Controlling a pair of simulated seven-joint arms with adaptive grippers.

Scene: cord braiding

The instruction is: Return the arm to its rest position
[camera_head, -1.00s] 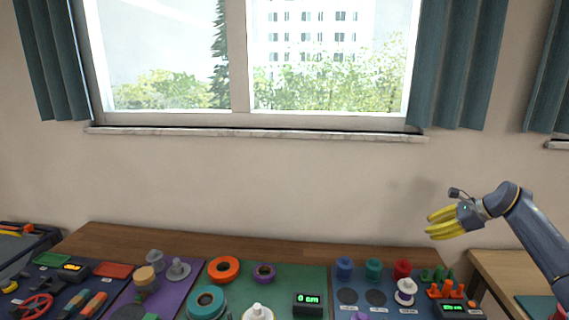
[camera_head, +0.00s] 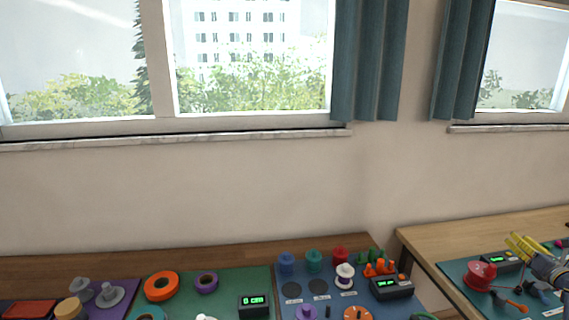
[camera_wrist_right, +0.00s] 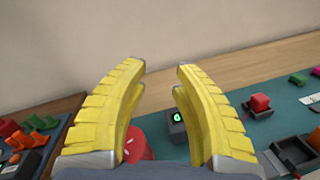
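My right gripper (camera_head: 518,247) has yellow fingers and is at the right edge of the head view, over the right-hand table. In the right wrist view its two yellow fingers (camera_wrist_right: 160,78) stand apart with nothing between the tips. A red round object (camera_wrist_right: 138,146) shows below and between the fingers, partly hidden by the left one. It also shows in the head view as a red spool-like piece (camera_head: 481,275) on a teal mat (camera_head: 455,270), left of the gripper. My left gripper is in neither view.
A digital display box (camera_head: 500,262) stands by the right gripper. The left table (camera_head: 230,250) carries an orange ring (camera_head: 161,286), a purple ring (camera_head: 206,282), another display (camera_head: 254,304) and several coloured pegs. A gap separates the two tables. The wall behind is bare below the windows.

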